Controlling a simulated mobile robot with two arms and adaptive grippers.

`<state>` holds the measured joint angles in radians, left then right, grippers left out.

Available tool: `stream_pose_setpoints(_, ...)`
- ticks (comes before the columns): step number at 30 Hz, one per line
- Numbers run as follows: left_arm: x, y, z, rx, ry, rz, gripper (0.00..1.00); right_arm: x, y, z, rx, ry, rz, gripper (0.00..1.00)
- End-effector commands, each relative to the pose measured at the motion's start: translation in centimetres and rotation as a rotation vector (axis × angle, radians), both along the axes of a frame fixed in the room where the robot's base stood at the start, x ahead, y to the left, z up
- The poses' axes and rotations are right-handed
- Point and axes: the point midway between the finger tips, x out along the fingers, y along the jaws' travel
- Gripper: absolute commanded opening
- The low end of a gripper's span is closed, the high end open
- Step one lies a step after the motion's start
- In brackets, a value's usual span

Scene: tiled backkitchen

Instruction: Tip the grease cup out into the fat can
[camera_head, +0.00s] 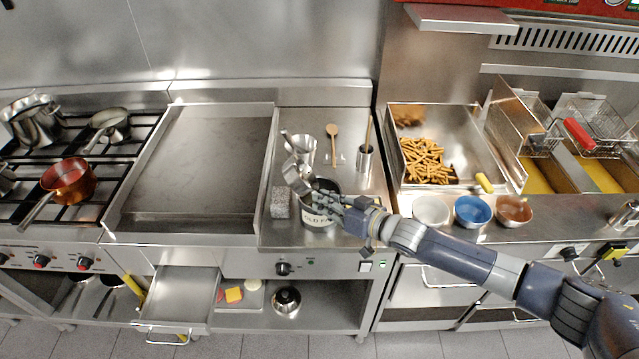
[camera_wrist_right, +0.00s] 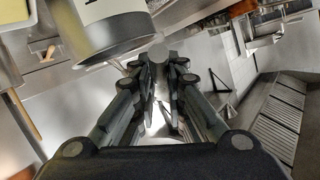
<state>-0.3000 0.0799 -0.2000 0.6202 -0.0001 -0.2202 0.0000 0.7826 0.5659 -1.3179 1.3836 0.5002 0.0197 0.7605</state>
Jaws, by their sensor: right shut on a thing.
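The fat can (camera_head: 317,219), a pale can with lettering that reads like "OLD F…", stands on the steel counter right of the griddle. In the right wrist view the can (camera_wrist_right: 108,32) shows close by at the upper left. A small metal cup, the grease cup (camera_head: 297,179), is tilted over the can's left rim. My right gripper (camera_head: 330,199) is in front of and above the can, shut on the grease cup; its grip is partly hidden. Whether anything is still in the cup I cannot tell. My left gripper is not in view.
A grey block (camera_head: 281,203) stands just left of the can. Behind are a metal funnel-like pot (camera_head: 301,148), a wooden spoon (camera_head: 333,141) and a utensil holder (camera_head: 364,159). Bowls (camera_head: 431,211) line the right counter edge. The griddle (camera_head: 195,165) is clear. A drawer (camera_head: 178,294) stands open below.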

Motion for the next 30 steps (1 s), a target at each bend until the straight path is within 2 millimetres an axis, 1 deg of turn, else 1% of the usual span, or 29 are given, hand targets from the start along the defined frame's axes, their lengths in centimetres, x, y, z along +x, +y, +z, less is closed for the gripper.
stream_pose_setpoints(1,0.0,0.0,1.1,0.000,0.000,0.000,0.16,-0.1,0.2,0.7,-0.025,-0.007,0.001,0.00)
stream_pose_setpoints(6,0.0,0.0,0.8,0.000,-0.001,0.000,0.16,-0.1,0.4,0.1,-0.142,-0.037,0.002,0.00)
stream_pose_setpoints(14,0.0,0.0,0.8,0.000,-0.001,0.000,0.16,-0.3,1.2,0.0,-0.302,-0.075,0.002,0.00)
stream_pose_setpoints(24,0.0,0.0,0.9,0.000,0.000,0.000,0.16,-0.7,2.9,1.6,-0.474,-0.117,0.002,0.00)
stream_pose_setpoints(30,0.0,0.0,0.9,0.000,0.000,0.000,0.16,-1.0,4.4,1.4,-0.599,-0.147,0.000,0.00)
